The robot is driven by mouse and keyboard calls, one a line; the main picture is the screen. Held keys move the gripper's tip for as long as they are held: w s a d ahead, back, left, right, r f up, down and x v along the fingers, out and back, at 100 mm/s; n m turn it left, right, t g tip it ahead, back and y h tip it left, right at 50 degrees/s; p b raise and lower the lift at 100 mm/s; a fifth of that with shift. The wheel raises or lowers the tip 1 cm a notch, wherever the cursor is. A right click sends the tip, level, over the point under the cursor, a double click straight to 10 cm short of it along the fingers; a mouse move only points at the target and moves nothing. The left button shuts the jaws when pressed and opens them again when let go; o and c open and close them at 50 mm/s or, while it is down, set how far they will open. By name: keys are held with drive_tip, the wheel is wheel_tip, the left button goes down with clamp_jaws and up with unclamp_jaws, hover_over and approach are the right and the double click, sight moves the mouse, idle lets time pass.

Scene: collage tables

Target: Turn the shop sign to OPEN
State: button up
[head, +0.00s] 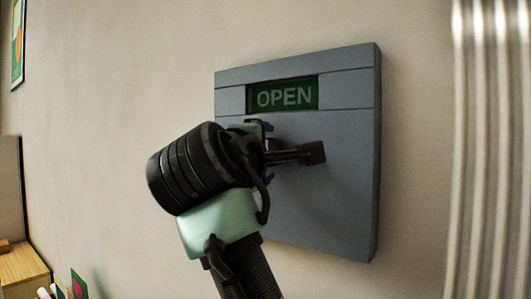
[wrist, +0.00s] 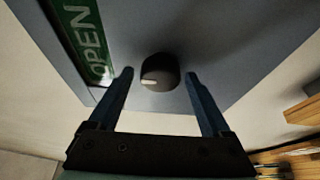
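The shop sign is a blue-grey wall box (head: 340,190) with a green window reading OPEN (head: 284,96) near its top. The window also shows in the wrist view (wrist: 88,40), at the upper left. A dark round knob with a pale mark (wrist: 160,72) sticks out of the box below the window. My gripper (wrist: 158,80) is open, with one finger on each side of the knob. A gap shows between each finger and the knob.
A ribbed pale metal column or curtain (head: 490,150) stands right of the box. A wooden shelf or table (head: 22,270) with small items is at the lower left. A framed picture (head: 17,45) hangs at the upper left. The wall between is bare.

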idle(0.3)
drive_tip(key=b+v, duration=0.7)
drive_tip(key=v, duration=0.6)
drive_tip(key=shift+f, duration=0.1)
wheel_tip(320, 180, down, 6)
drive_tip(key=s+a+m+t+y+b, duration=0.1)
drive_tip(key=a+m+t+y+b, duration=0.1)
drive_tip(key=m+t+y+b, duration=0.3)
drive_tip(key=s+d+f+m+t+b, duration=0.1)
drive_tip(key=s+d+f+m+t, duration=0.1)
drive_tip(key=s+m, duration=0.3)
drive_tip(key=s+d+f+m+t, duration=0.2)
drive_tip(key=s+d+f+m, duration=0.1)
drive_tip(key=s+m, duration=0.2)
drive_tip(key=shift+s+t+h+b, duration=0.2)
drive_tip(key=shift+t+h+b, duration=0.1)
drive_tip(key=shift+t+b, duration=0.1)
